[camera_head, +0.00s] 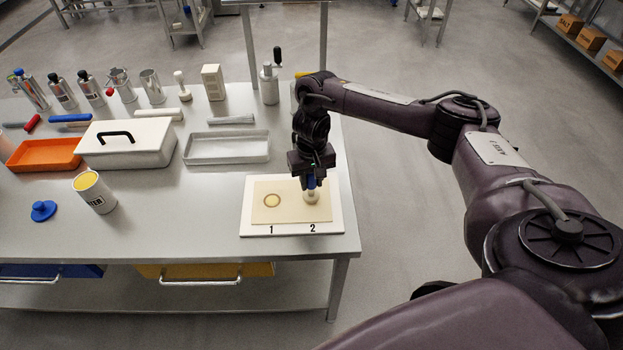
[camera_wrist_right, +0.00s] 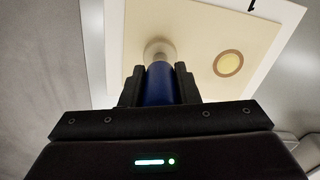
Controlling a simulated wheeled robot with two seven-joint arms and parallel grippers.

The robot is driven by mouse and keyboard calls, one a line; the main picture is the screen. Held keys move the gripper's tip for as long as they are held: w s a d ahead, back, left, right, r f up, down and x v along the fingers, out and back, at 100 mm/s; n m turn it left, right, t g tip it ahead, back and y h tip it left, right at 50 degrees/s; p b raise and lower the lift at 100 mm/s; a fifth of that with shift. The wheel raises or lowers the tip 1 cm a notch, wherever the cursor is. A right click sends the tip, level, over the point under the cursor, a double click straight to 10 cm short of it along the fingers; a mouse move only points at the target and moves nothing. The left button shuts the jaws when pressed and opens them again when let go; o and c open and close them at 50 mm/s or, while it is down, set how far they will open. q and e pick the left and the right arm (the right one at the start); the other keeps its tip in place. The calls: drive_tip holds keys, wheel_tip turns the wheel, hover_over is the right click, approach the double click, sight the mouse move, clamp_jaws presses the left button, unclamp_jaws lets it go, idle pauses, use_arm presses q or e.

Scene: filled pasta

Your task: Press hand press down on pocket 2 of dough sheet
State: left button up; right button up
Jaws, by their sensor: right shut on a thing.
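The dough sheet (camera_head: 284,214) lies on a white board (camera_head: 258,230) marked 1 and 2 at the table's right end. Pocket 1 (camera_head: 272,200) shows as a yellowish disc with a darker ring; it also shows in the right wrist view (camera_wrist_right: 229,64). My right gripper (camera_head: 312,178) is above the sheet over the number 2. It is shut on the blue handle (camera_wrist_right: 159,85) of the hand press (camera_head: 311,196), which is upright with its pale round head at the sheet. The head hides pocket 2, and I cannot tell whether it touches the dough. My left gripper is out of view.
An open pale tray (camera_head: 228,160), a white lidded box (camera_head: 126,157) and an orange tray (camera_head: 30,164) stand left of the board. Bottles and tools line the back. The table between tin and board is clear.

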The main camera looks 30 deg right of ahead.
drive_tip(key=shift+f, duration=0.4)
idle(1.6)
drive_tip(key=shift+s+f+p, duration=0.15)
drive_tip(key=shift+p, duration=0.15)
idle(1.0)
wheel_tip(320, 180, up, 7)
drive_tip(key=p, duration=0.8)
drive_tip(key=shift+r+p, duration=0.2)
drive_tip(key=shift+p, duration=0.1)
drive_tip(key=shift+f, duration=0.15)
